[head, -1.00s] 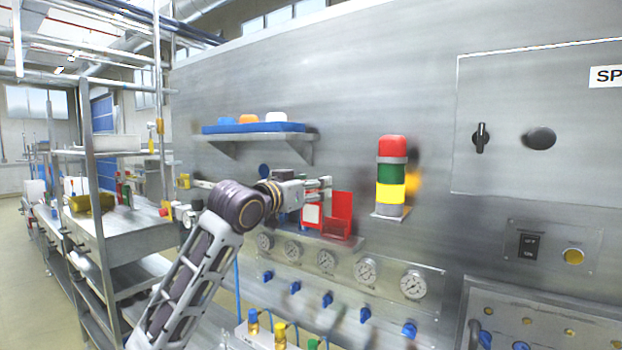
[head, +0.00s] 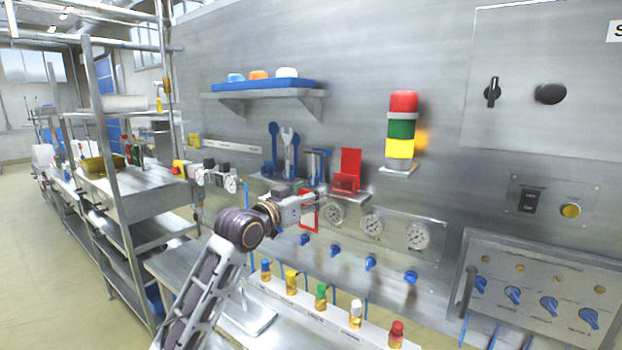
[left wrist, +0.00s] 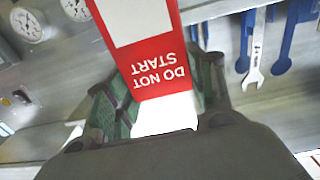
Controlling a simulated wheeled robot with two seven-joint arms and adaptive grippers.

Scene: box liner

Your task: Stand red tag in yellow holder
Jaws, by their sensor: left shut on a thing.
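My left gripper (head: 312,200) is shut on the red tag (head: 309,222), which hangs in front of the steel wall, just below and left of a red holder (head: 346,182). In the left wrist view the red tag (left wrist: 160,77) sits between the green-padded fingers, with a white panel and the upside-down words DO NOT START. I cannot pick out a yellow holder for certain; a small yellow object (head: 194,140) is on the wall at left, too small to identify. My right gripper is not in view.
Gauges (head: 372,225) and blue knobs (head: 335,250) are below. A shelf with a blue tray (head: 262,85) is above. A signal tower (head: 402,130) stands to the right.

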